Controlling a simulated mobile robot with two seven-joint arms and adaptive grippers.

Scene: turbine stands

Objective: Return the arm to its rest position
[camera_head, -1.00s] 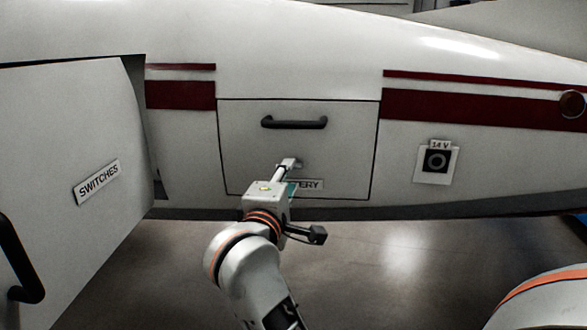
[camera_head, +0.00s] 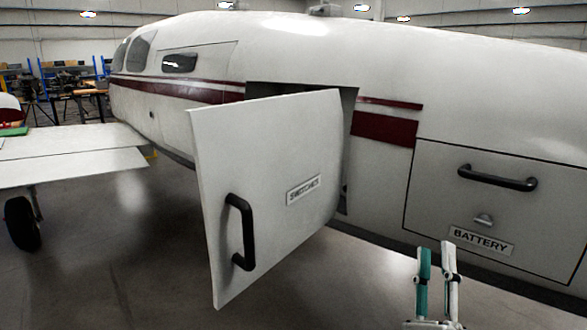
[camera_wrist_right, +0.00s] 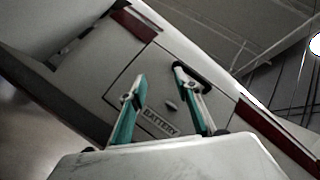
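My right gripper (camera_head: 436,251) points upward at the bottom right of the head view, in front of the fuselage and below the BATTERY label (camera_head: 481,241). Its two fingers, partly teal, stand apart with nothing between them. In the right wrist view the gripper (camera_wrist_right: 158,73) is also open and empty, with the closed battery panel (camera_wrist_right: 160,92) beyond it. I see no contact between the fingers and the panel. Most of the right arm is out of the head view. My left gripper is in neither view.
The SWITCHES door (camera_head: 265,190) stands open, sticking out from the white fuselage (camera_head: 300,50). The battery panel (camera_head: 440,200) with its black handle (camera_head: 497,178) is shut. A wing (camera_head: 70,155) with a wheel (camera_head: 22,224) is at left. The floor (camera_head: 120,270) at lower left is clear.

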